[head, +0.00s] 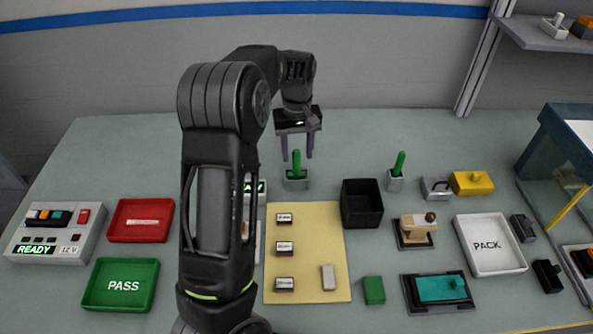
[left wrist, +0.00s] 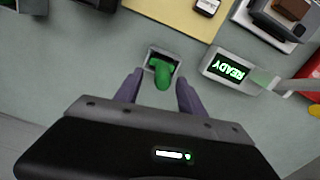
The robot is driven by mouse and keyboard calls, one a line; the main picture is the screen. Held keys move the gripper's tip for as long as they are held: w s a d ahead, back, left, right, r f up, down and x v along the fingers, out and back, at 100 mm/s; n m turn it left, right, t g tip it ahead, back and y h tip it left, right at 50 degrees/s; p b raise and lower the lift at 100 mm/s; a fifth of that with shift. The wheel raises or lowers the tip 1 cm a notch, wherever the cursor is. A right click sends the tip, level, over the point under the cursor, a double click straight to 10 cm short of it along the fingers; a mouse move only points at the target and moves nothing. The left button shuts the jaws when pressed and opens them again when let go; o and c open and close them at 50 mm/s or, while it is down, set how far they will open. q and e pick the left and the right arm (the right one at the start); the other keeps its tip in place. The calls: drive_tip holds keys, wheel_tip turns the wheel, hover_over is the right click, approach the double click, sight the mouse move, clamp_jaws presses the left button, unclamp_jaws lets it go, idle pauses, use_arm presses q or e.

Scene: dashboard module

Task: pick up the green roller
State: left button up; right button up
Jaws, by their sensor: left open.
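A green upright piece with a rounded top, which looks like the green roller (head: 296,163), stands in a small grey holder (head: 296,183) near the back middle of the table. My left gripper (head: 297,158) points down over it, open and empty. Its two purple fingers show on either side of the green piece's top. In the left wrist view the green roller (left wrist: 163,77) lies between the open fingertips (left wrist: 160,80), with a gap on both sides. A similar green piece (head: 399,163) stands in another grey holder to the right. My right gripper is not in view.
A black open box (head: 362,204) stands close to the right of the holder. A yellow mat (head: 305,250) with small blocks lies in front. A small READY display (left wrist: 228,69) is beside the holder, mostly hidden by my arm in the head view. Behind, the table is clear.

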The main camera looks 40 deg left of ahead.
sight(297, 165)
use_arm(q)
drive_tip(key=f, duration=0.5)
drive_tip(key=shift+s+f, duration=0.1)
drive_tip(key=shift+s, duration=0.15)
drive_tip(key=shift+c, duration=0.2)
idle(0.3)
clamp_jaws()
idle(0.4)
